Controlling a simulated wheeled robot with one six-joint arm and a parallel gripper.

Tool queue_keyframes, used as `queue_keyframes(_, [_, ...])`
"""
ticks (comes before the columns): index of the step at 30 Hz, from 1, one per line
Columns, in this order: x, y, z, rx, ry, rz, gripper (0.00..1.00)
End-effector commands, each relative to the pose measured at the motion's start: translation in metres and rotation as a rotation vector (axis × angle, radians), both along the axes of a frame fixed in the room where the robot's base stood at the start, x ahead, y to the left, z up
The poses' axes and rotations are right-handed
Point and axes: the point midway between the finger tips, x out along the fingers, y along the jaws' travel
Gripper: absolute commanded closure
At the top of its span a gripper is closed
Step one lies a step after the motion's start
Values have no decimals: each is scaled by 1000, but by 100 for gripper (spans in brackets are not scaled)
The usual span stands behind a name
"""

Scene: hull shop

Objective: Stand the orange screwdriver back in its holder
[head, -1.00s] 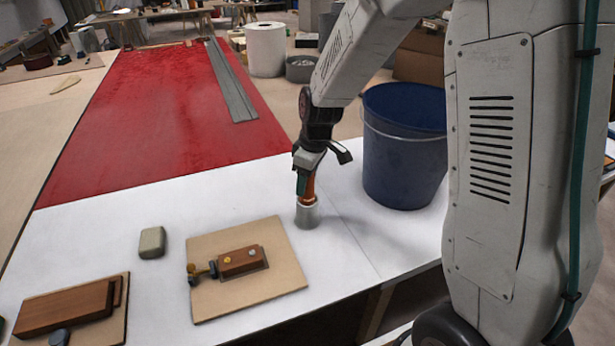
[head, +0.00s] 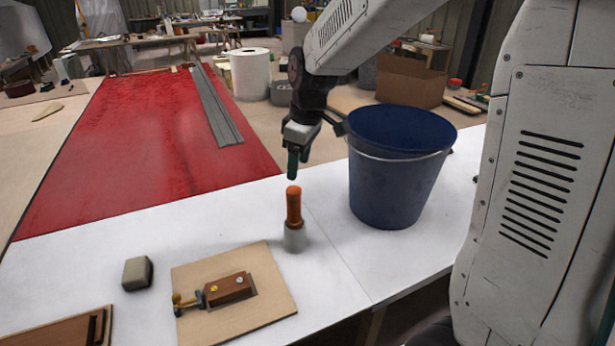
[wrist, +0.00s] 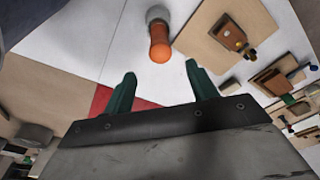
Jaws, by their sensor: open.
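The orange screwdriver (head: 294,206) stands upright in its grey cylindrical holder (head: 295,238) on the white table, handle up. In the wrist view its orange handle end (wrist: 160,50) shows beyond my fingertips, with the holder (wrist: 157,14) behind it. My gripper (head: 293,165) is above the handle, apart from it. Its two green fingers (wrist: 160,80) are open with nothing between them. The screwdriver's shaft is hidden inside the holder.
A blue bucket (head: 398,185) stands close to the right of the holder. A wooden board with a clamp-like fixture (head: 272,289) lies in front, with a grey block (head: 137,273) to its left. A red sheet (head: 150,150) covers the table behind.

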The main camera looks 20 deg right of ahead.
Motion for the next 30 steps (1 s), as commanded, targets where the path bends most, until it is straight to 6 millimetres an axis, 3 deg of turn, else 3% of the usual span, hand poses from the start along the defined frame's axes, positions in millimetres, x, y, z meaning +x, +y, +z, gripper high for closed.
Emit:
queue_keyframes(5, [-5, 0, 6, 0, 1, -10, 42])
queue_keyframes(8, [-24, -1, 19, -1, 0, -56, 42])
queue_keyframes(11, [-61, -2, 40, -1, 5, -147, 42])
queue_keyframes(15, [-128, -6, 63, -3, 17, -317, 42])
queue_keyframes(21, [-218, -12, 72, -10, 27, -562, 42])
queue_keyframes(25, [-259, -16, 68, -14, 30, -686, 42])
queue_keyframes(30, [-285, -20, 63, -16, 31, -773, 42])
